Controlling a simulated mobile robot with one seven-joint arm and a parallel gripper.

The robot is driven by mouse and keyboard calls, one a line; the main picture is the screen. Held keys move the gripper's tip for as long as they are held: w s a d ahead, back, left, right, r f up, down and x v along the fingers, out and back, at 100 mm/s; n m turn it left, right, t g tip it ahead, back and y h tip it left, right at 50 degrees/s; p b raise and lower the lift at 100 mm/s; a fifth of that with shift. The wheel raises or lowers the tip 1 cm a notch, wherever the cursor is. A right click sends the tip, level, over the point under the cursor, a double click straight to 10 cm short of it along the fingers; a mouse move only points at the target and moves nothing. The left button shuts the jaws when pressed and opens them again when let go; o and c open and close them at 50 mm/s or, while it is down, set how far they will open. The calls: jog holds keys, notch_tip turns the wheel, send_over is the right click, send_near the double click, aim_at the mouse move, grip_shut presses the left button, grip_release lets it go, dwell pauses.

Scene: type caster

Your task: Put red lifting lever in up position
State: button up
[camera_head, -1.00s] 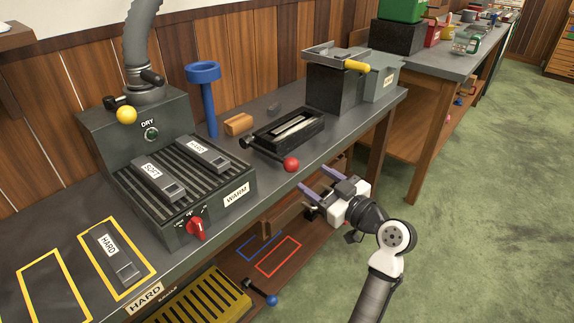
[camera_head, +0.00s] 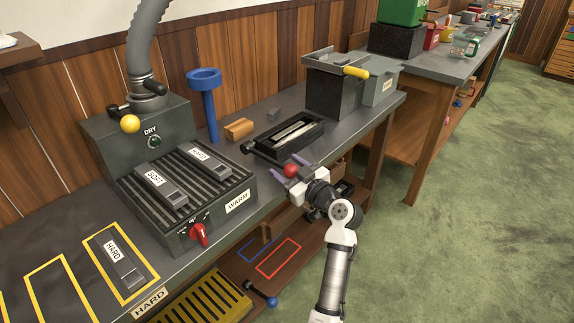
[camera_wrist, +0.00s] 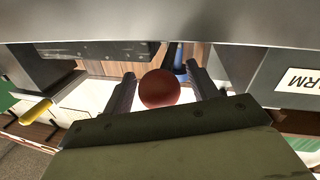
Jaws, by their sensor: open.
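The red lifting lever's ball knob (camera_head: 291,170) sits at the front edge of the bench, at the near end of a black tray-like fixture (camera_head: 262,146). The lever's rod is mostly hidden by the knob and my gripper. My gripper (camera_head: 288,168) is open, with its two fingers on either side of the red knob.
A dark heater box (camera_head: 185,190) labelled WARM, with a red dial (camera_head: 199,234), stands to the left. A grey machine with a yellow handle (camera_head: 356,72) stands behind to the right. A lower shelf (camera_head: 285,240) lies under the bench. Green floor is clear at right.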

jog(key=shift+w+a, duration=0.2)
